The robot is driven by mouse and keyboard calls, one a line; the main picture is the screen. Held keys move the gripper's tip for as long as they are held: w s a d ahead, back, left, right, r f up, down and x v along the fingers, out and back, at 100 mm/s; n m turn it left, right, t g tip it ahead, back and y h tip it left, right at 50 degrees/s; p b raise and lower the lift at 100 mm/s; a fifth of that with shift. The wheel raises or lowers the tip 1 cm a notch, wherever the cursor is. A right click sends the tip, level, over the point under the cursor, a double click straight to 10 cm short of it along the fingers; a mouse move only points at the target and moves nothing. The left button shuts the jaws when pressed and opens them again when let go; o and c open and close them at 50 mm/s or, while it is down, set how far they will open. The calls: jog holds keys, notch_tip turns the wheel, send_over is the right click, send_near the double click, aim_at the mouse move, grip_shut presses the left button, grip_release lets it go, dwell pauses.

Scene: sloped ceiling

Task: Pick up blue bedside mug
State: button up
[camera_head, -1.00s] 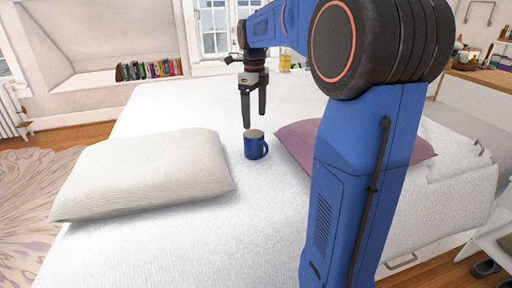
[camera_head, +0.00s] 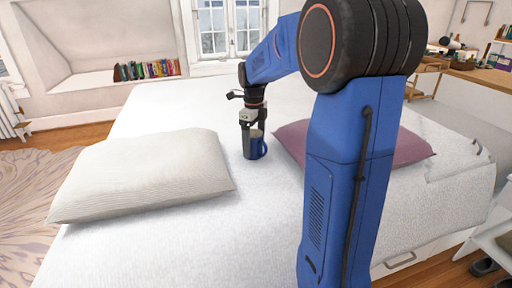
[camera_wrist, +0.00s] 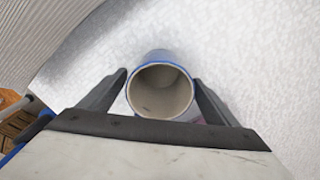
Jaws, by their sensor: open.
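The blue mug (camera_head: 254,148) stands upright on the white bed (camera_head: 180,225), between two pillows. In the wrist view I look down into the mug (camera_wrist: 160,91), with its pale inside and blue rim. My gripper (camera_head: 254,140) is lowered over the mug, with its fingers at the mug's sides. In the wrist view my open gripper (camera_wrist: 161,80) has one finger left of the mug and one right of it. A small gap shows by the left finger; contact on the right is hard to tell.
A white striped pillow (camera_head: 145,175) lies left of the mug. A purple pillow (camera_head: 405,147) lies to the right, partly behind my arm. Books (camera_head: 147,70) stand in the window alcove. The bed is bare in front of and behind the mug.

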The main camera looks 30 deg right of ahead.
jog(key=shift+f, duration=0.25)
jog(key=c, duration=1.4)
